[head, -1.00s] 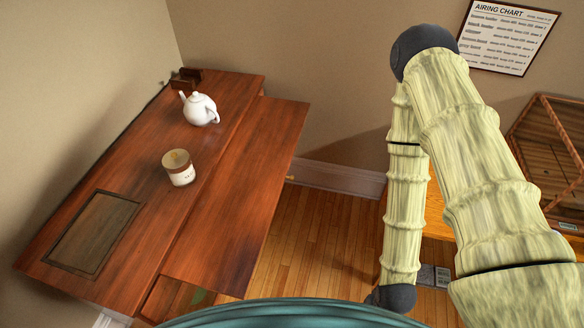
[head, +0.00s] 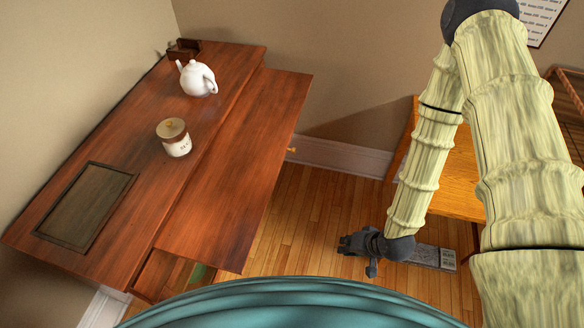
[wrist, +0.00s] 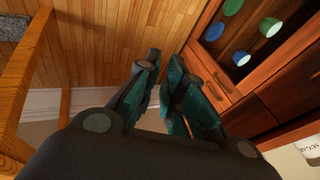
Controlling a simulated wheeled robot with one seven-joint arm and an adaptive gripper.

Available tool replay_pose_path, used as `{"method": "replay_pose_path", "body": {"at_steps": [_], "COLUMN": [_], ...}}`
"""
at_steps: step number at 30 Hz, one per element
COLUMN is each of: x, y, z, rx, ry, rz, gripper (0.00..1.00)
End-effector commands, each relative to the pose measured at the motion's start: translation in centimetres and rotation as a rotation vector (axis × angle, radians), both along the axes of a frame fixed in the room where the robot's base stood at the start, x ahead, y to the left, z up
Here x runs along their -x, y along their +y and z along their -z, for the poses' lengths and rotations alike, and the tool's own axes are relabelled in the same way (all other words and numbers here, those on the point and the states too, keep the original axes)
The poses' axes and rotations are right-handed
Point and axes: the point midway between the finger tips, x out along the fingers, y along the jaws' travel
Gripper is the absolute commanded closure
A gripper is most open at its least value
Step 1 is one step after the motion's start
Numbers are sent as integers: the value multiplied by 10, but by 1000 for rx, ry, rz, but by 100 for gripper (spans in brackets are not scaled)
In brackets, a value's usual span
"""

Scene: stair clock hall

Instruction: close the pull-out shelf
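The pull-out shelf (head: 240,165) is a reddish-brown board that sticks out from the right long side of the wooden cabinet (head: 120,140), just below its top. Nothing lies on it. My gripper (head: 350,255) is in the gap to the right of the shelf, over the floor and apart from the shelf. In the wrist view my gripper's fingers (wrist: 163,75) are a little apart with nothing between them. The cabinet front (wrist: 225,85) shows there on the right, with handles and bowls behind a pane. I cannot tell the shelf clearly in that view.
On the cabinet top stand a white teapot (head: 198,79), a lidded sugar jar (head: 174,138) and a small wooden holder (head: 184,48). A dark panel (head: 87,205) lies at its near end. An orange wooden table (head: 450,180) stands right. Floor (head: 320,205) between is clear.

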Motion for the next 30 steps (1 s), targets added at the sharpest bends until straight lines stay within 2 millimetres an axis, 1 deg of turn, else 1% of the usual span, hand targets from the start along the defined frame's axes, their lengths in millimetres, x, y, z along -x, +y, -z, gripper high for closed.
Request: {"method": "replay_pose_path", "body": {"at_steps": [1,3,6,9,12,15,18,21,25,30], "x": [-24,-54,-93,-128,-156,-178,-195,-205,-211,-211], "y": [6,16,28,37,44,47,47,44,37,30], "z": [11,9,1,-10,-25,-41,-58,-73,-90,-103], "rx": [-63,-160,-304,-449,-594,-730,-858,-969,-1070,-1131], "ry": [-43,-93,-151,-197,-225,-235,-229,-205,-160,-112], "rz": [21,46,72,79,73,49,11,-40,-105,-160], "gripper": [100,100,100,100,100,100,100,100,100,100]}}
